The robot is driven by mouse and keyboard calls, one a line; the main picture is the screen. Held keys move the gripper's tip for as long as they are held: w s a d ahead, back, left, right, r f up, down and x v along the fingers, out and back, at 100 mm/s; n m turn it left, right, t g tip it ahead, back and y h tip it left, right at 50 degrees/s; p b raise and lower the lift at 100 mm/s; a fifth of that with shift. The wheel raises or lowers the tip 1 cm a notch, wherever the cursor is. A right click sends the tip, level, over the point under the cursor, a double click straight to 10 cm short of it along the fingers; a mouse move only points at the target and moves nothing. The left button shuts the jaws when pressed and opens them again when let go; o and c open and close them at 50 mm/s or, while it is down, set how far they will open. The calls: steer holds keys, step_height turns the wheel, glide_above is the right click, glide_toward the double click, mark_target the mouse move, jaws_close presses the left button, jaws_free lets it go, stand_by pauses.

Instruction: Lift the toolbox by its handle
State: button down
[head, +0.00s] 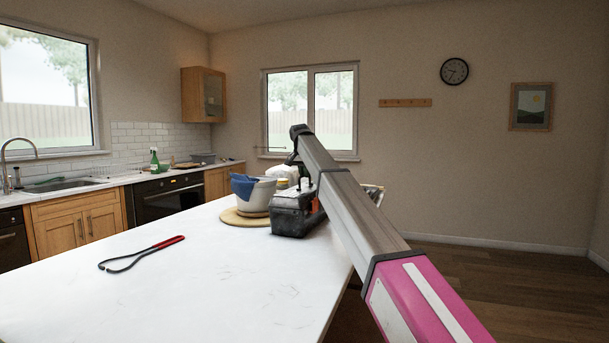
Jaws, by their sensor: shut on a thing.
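The dark grey toolbox (290,223) sits near the far end of the white table, partly hidden behind my arm. Its base appears to rest on the tabletop. My arm reaches over from the lower right, and my gripper (294,160) points down above the toolbox. It is shut on the toolbox handle. The handle and fingertips are small and mostly hidden by the arm, so the exact grip is unclear. An orange-red patch shows on the toolbox's right side.
A round wooden board (238,219) holding a white bowl with a blue cloth (243,187) is just left of the toolbox. A basket-like item (374,193) is to the right, behind my arm. The front tabletop is mostly clear.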

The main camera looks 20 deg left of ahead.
steer(key=shift+r, duration=3.45)
